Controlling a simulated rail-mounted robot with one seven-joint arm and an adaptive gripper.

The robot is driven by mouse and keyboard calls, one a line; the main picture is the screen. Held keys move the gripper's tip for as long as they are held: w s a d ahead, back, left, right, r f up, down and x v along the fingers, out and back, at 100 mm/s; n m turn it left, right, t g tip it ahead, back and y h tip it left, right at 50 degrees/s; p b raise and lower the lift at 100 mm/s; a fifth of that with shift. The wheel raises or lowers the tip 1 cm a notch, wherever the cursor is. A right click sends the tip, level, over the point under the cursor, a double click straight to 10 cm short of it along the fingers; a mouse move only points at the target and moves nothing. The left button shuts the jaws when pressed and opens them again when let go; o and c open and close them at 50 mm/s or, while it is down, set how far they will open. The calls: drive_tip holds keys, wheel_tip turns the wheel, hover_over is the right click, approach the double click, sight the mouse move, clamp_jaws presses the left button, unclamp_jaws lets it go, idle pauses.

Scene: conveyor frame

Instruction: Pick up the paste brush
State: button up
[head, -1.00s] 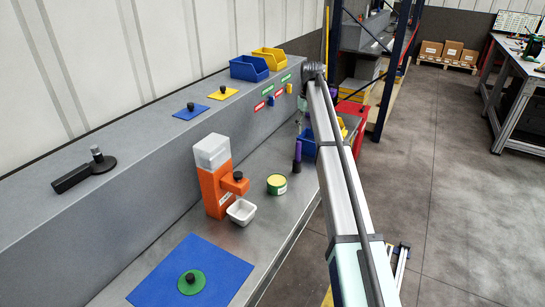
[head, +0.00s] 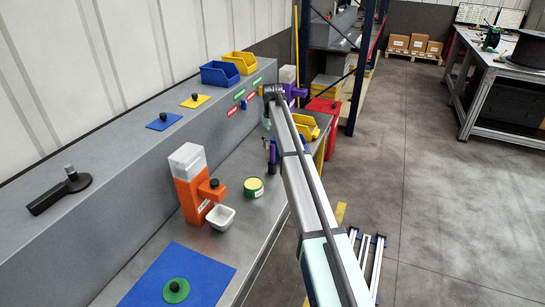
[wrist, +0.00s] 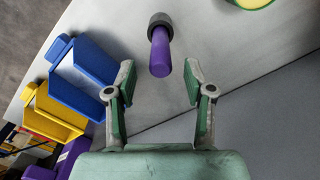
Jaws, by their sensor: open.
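The paste brush (wrist: 160,52) has a purple handle and a dark grey round end. In the wrist view it shows at top centre, in line with the gap between my fingers. In the head view the brush (head: 272,158) stands upright on the grey bench, to the right of the orange dispenser. My gripper (wrist: 158,78) is open, with green-padded fingers spread to either side of the handle's near end. I cannot tell from these frames whether the handle is between the fingers or beyond them. My arm hides part of the bench's far end in the head view.
The yellow-and-green tin (head: 253,187) stands near the brush on the bench. The orange dispenser (head: 190,195) and white bowl (head: 220,217) are further left. A blue bin (wrist: 88,75) and a yellow bin (wrist: 52,112) lie left of my gripper. The bench between brush and tin is clear.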

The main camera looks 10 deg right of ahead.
sight(273, 152)
drive_tip(key=shift+s+f+p, duration=0.2)
drive_tip(key=shift+f+p, duration=0.55)
drive_tip(key=shift+f, duration=0.2)
drive_tip(key=shift+f+p, duration=0.65)
drive_tip(key=shift+f, duration=1.15)
clamp_jaws()
